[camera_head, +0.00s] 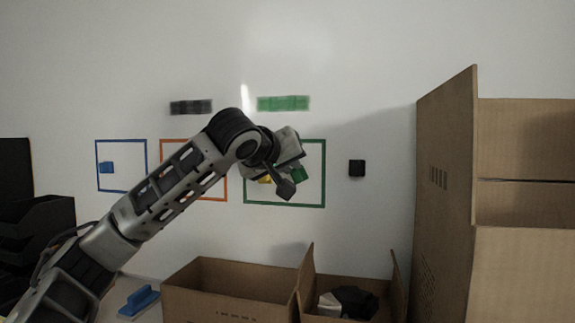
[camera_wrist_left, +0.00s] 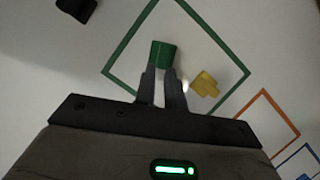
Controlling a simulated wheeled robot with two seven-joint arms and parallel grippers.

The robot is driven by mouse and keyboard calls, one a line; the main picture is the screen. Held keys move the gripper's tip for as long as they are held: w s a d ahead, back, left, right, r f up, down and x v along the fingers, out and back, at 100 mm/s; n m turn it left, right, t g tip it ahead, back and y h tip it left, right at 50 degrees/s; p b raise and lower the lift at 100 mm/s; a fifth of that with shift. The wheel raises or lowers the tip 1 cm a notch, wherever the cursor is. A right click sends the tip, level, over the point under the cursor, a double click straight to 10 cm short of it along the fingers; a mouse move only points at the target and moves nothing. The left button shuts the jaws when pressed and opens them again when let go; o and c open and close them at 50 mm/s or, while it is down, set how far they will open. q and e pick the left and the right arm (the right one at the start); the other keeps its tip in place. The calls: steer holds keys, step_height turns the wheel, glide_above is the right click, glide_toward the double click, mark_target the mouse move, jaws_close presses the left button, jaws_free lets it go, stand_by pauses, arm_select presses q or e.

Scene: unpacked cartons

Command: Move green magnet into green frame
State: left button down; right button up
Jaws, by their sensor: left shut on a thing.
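The green magnet (camera_wrist_left: 162,54) is held between the fingertips of my left gripper (camera_wrist_left: 161,76) in the left wrist view. It appears inside the outline of the green frame (camera_wrist_left: 126,41); whether it touches the wall I cannot tell. In the head view my left gripper (camera_head: 288,165) is in front of the green frame (camera_head: 324,172), hiding part of its left and middle. The green magnet (camera_head: 298,174) shows partly beside the gripper. A yellow magnet (camera_wrist_left: 203,84) is also within the green frame, close to the right finger. My right gripper is not in view.
A black magnet (camera_head: 357,168) is on the wall right of the green frame. A blue magnet (camera_head: 106,168) is inside the blue frame (camera_head: 121,140). The orange frame (camera_head: 180,140) is partly behind my arm. Open cartons (camera_head: 225,290) stand below; a tall carton (camera_head: 445,200) is right.

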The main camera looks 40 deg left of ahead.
arm_select(q)
steer(key=shift+w+a, duration=0.15)
steer(key=shift+w, duration=0.15)
steer(key=c, duration=0.8)
jaws_free()
steer(key=shift+c, duration=0.2)
steer(key=shift+s, duration=0.15)
steer(key=s+d+b, duration=0.1)
steer(key=s+d, duration=0.3)
steer(key=s, duration=0.2)
steer(key=shift+s+b, duration=0.4)
steer(key=shift+a, duration=0.1)
